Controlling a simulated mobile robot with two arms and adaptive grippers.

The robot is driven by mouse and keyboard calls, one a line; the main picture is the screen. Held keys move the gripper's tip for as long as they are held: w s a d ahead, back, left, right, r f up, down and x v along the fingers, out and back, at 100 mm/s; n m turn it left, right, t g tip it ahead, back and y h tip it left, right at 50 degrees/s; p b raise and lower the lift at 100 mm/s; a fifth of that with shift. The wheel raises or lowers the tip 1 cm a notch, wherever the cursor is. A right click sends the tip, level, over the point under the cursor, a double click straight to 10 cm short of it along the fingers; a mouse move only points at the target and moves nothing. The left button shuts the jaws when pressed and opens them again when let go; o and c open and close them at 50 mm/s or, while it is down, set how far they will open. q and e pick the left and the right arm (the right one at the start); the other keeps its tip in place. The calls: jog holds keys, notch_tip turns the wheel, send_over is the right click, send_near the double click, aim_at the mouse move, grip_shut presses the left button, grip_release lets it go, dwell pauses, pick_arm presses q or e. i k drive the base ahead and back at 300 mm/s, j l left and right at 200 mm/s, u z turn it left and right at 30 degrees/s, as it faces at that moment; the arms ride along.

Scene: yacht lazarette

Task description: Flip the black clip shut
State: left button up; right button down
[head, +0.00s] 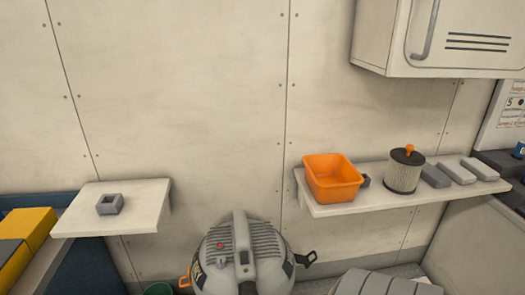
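A grey domed machine (242,255) with a top handle and a small red button stands low at the bottom centre; its lower part is cut off by the frame edge. A black clip (307,258) sticks out from its right side, angled outward and apart from the dome. An orange clip (185,281) is on its left side. Neither of my grippers is in view.
A right wall shelf (335,208) holds an orange bin (333,178), a filter cartridge (405,170) and grey blocks. A left shelf (140,208) holds a hollow grey block (110,204). A cabinet (440,38) hangs upper right. Yellow boxes (28,227) stand left.

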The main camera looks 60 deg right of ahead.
aim_at(301, 260)
jog(key=z, duration=2.15)
